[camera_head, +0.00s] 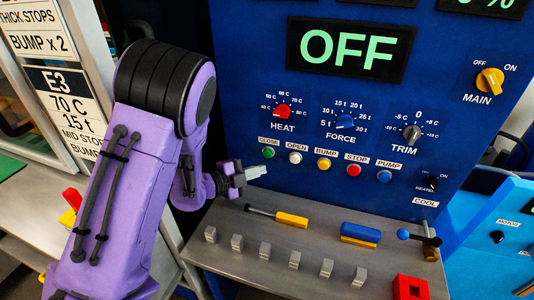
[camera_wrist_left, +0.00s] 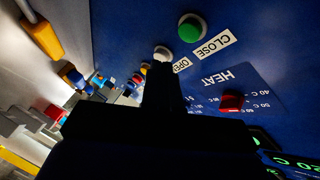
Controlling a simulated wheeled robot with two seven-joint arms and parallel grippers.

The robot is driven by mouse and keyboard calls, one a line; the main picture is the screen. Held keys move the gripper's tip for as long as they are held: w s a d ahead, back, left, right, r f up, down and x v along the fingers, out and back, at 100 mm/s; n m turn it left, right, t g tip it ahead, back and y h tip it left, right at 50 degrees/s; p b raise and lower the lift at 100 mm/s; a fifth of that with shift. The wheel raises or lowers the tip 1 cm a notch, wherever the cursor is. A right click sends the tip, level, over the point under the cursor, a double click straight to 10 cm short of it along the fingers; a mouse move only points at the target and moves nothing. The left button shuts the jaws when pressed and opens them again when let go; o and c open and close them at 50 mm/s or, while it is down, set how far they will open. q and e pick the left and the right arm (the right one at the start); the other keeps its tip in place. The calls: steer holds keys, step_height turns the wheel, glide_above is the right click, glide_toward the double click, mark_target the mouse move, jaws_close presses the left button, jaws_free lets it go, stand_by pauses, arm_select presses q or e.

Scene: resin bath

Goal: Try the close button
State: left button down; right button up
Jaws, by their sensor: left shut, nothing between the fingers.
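The close button (camera_head: 268,152) is a green round button on the blue panel, under a label reading CLOSE. In the left wrist view the green button (camera_wrist_left: 191,27) stands out from the panel, above the dark fingers. My left gripper (camera_head: 256,172) is shut and empty, just below the green button in the head view; no contact shows. In the left wrist view its fingers (camera_wrist_left: 161,72) are a dark shape and partly hide the panel. My right gripper is not in view.
White (camera_head: 295,158), yellow (camera_head: 323,164), red (camera_head: 353,170) and blue (camera_head: 384,176) buttons continue the row. Above are a red HEAT knob (camera_head: 282,111) and an OFF display (camera_head: 348,50). Below, a metal shelf (camera_head: 225,258) holds grey blocks, a screwdriver (camera_head: 290,219) and a blue-yellow block (camera_head: 360,234).

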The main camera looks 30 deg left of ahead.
arm_select(q)
steer(key=w, duration=0.1)
steer(key=w+a, duration=0.1)
steer(key=w, duration=0.1)
steer(key=shift+w, duration=0.3)
stand_by(1.8)
steer(key=shift+w, duration=0.4)
steer(key=shift+w+a, duration=0.15)
steer(key=shift+w, duration=0.35)
stand_by(0.5)
stand_by(0.4)
steer(key=shift+s+d+b, duration=0.2)
steer(key=shift+s+b, duration=0.15)
steer(key=shift+s, duration=0.55)
steer(key=shift+s, duration=0.1)
steer(key=shift+s+d+b, duration=0.1)
steer(key=shift+s+d, duration=0.1)
steer(key=shift+s, duration=0.6)
steer(key=shift+s+d+b, duration=0.1)
steer(key=shift+s+d, duration=0.1)
steer(key=shift+s, duration=0.55)
steer(key=shift+s+d+b, duration=0.1)
steer(key=shift+s+d, duration=0.1)
steer(key=shift+s, duration=0.6)
